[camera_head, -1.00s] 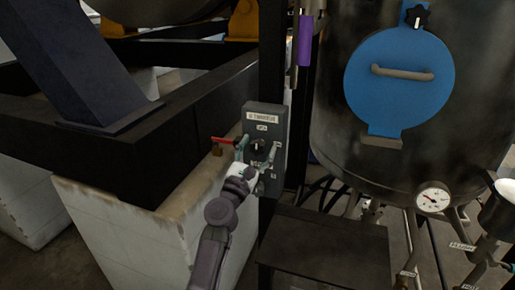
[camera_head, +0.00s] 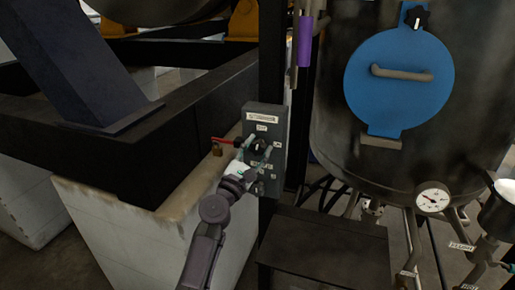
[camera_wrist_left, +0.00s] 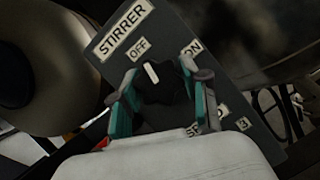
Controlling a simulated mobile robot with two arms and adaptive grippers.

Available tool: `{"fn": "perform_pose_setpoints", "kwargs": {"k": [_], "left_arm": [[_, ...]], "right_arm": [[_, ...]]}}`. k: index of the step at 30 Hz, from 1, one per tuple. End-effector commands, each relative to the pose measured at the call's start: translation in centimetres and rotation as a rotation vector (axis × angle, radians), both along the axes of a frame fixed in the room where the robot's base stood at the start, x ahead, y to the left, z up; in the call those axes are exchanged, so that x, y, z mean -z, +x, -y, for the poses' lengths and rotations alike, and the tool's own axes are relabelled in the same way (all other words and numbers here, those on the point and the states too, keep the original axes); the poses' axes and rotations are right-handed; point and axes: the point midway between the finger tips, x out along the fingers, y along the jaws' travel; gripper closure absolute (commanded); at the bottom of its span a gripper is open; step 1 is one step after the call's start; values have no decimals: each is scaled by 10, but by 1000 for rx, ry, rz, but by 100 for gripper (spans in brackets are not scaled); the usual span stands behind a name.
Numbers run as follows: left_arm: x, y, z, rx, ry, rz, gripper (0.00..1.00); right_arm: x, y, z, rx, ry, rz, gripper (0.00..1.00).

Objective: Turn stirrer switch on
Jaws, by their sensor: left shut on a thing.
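The stirrer switch is a black rotary knob (camera_wrist_left: 163,84) with a white mark, on a grey control box (camera_head: 264,118). In the left wrist view, labels read STIRRER, OFF and ON. The white mark points up toward the OFF label (camera_wrist_left: 138,48); the ON label (camera_wrist_left: 192,48) is to its right. The knob also shows small in the head view (camera_head: 258,146). My left gripper (camera_head: 257,155) is at the box front, its teal fingers on either side of the knob and shut on it. The lower knob is partly hidden. My right gripper is not in view.
A red lever (camera_head: 224,140) with a brass padlock (camera_head: 217,151) sticks out left of the box. A dark tank with a blue hatch (camera_head: 399,95) and a gauge (camera_head: 432,197) stands at right. A pale block (camera_head: 150,235) is below left.

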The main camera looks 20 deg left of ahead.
Motion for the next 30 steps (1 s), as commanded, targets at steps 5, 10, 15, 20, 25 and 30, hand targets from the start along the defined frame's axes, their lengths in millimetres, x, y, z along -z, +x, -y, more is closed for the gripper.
{"fn": "perform_pose_setpoints", "kwargs": {"k": [5,10,15,20,25,30], "left_arm": [[-1,0,-1,0,168,6,89],[-2,0,-1,1,328,11,89],[-3,0,-1,1,491,16,89],[-3,0,-2,1,643,20,89],[-4,0,-1,2,803,25,89],[-5,0,-1,2,962,30,89]], "right_arm": [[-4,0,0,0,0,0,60],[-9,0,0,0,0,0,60],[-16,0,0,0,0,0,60],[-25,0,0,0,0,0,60],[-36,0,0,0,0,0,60],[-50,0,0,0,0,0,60]]}}
